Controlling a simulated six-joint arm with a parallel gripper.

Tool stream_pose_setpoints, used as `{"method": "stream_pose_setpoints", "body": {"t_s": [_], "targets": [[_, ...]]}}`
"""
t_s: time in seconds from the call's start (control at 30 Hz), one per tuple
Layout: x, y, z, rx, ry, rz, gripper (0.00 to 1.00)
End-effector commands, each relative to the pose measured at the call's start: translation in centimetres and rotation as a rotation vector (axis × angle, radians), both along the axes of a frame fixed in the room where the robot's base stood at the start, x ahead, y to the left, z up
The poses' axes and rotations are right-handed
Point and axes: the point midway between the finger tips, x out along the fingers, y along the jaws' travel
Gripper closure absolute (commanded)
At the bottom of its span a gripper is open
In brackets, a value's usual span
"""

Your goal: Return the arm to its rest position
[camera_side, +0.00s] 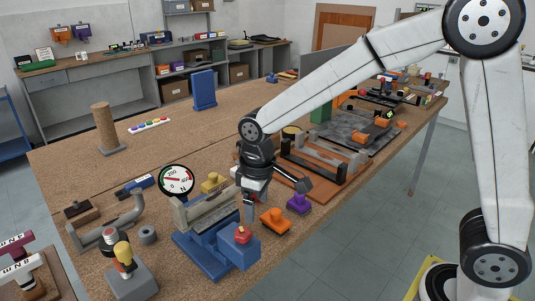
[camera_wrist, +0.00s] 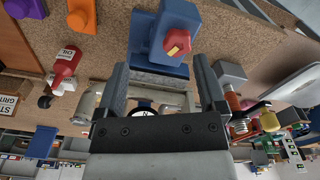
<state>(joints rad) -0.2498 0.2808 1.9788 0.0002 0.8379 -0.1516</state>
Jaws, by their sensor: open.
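My gripper (camera_side: 250,208) hangs from my white arm over the near part of the cork-topped table (camera_side: 65,160). In the side view it is close above a blue vise-like fixture (camera_side: 203,257) and appears in front of its pale jaw bar. I cannot tell whether it touches the fixture. In the wrist view my gripper (camera_wrist: 163,75) shows two dark grey fingers spread apart. Nothing is held between them. The blue block with a red knob (camera_wrist: 176,42) shows beyond the fingertips; its red knob (camera_side: 241,234) also shows in the side view.
A dial gauge (camera_side: 176,180) stands just left of the fixture. An orange block (camera_side: 275,221) and a purple block (camera_side: 299,203) lie to its right. A grey stand with a yellow knob (camera_side: 127,270) is at front left. Wooden frames (camera_side: 320,160) and an upright cylinder (camera_side: 105,125) stand farther back.

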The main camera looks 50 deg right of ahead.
Motion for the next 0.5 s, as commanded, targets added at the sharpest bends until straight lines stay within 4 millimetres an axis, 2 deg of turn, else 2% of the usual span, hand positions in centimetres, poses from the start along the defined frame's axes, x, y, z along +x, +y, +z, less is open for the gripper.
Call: {"method": "stream_pose_setpoints", "body": {"t_s": [0.3, 0.5], "targets": [[-5.1, -5.9, -2.6, 0.024, -0.089, -0.205, 0.11], [-8.7, -8.6, -4.1, 0.036, -0.146, -0.324, 0.11]]}}
